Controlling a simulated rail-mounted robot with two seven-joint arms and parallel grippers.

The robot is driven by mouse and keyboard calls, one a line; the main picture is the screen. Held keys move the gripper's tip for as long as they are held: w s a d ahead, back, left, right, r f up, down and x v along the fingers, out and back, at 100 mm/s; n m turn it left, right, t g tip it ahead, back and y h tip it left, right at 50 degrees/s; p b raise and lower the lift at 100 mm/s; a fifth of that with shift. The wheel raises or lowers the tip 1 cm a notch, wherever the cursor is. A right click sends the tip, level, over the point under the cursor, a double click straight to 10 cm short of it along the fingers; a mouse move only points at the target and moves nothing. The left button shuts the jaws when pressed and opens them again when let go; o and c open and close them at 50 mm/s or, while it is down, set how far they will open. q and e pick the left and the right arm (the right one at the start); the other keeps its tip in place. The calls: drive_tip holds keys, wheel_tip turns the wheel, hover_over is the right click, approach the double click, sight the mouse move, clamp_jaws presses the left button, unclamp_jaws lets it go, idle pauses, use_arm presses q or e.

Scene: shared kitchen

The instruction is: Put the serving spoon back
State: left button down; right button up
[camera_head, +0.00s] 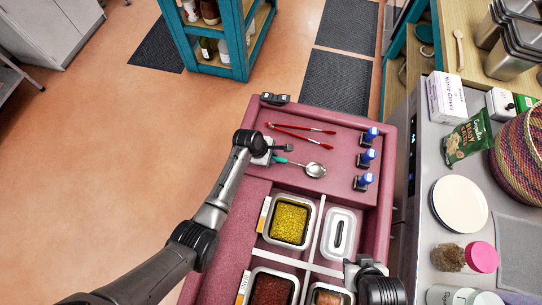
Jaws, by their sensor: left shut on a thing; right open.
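The serving spoon (315,170) has a round metal bowl and a short teal handle part showing. It is at the upper part of the pink cart (222,243), its bowl pointing right. My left gripper (281,154) is shut on the spoon at its handle end. The gripper hides the rest of the handle. Whether the spoon touches the cart's surface I cannot tell. My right gripper (350,271) is open at the bottom, by the lower right containers; its fingertips are hard to make out.
Red-handled utensils (303,130) lie above the spoon. Several blue-capped bottles (366,158) stand to its right. Below are a yellow-filled pan (290,221), a lidded container (339,234) and a dark red-filled pan (273,288). A counter with a white plate (460,204) is at right.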

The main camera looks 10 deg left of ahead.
idle(0.3)
use_arm(q)
drive_tip(key=c, duration=1)
unclamp_jaws()
drive_tip(key=shift+f, duration=0.1)
drive_tip(key=p+v, duration=0.2)
drive_tip(key=v, duration=1)
